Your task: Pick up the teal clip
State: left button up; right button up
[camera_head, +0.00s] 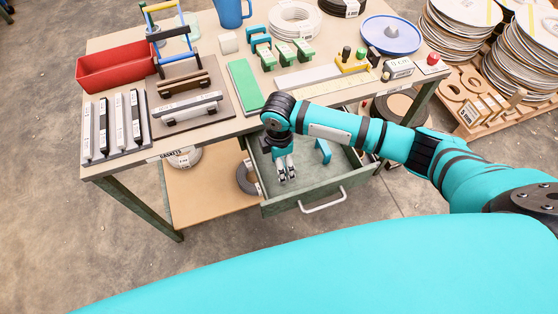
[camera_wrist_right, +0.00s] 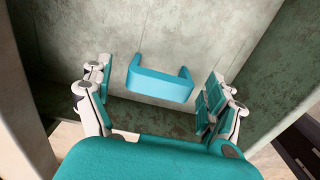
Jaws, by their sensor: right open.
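A teal clip (camera_head: 323,151), a U-shaped bracket, lies inside the open green drawer (camera_head: 337,181), towards its right side. In the right wrist view the teal clip (camera_wrist_right: 158,84) shows between the spread fingers, its two short arms pointing away from the palm. My right gripper (camera_head: 287,175) is open and empty, pointing down into the drawer, left of the clip in the head view. In the wrist view my right gripper (camera_wrist_right: 155,97) has one finger on each side of the clip, with gaps on both sides. My left gripper is not in view.
Drawer walls (camera_wrist_right: 38,75) stand close around the gripper. A red bin (camera_head: 115,68) and a green block (camera_head: 244,86) are there too. The drawer handle (camera_head: 323,203) sticks out in front.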

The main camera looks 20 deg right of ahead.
jog(key=shift+f, duration=0.4)
jog(key=c, duration=1)
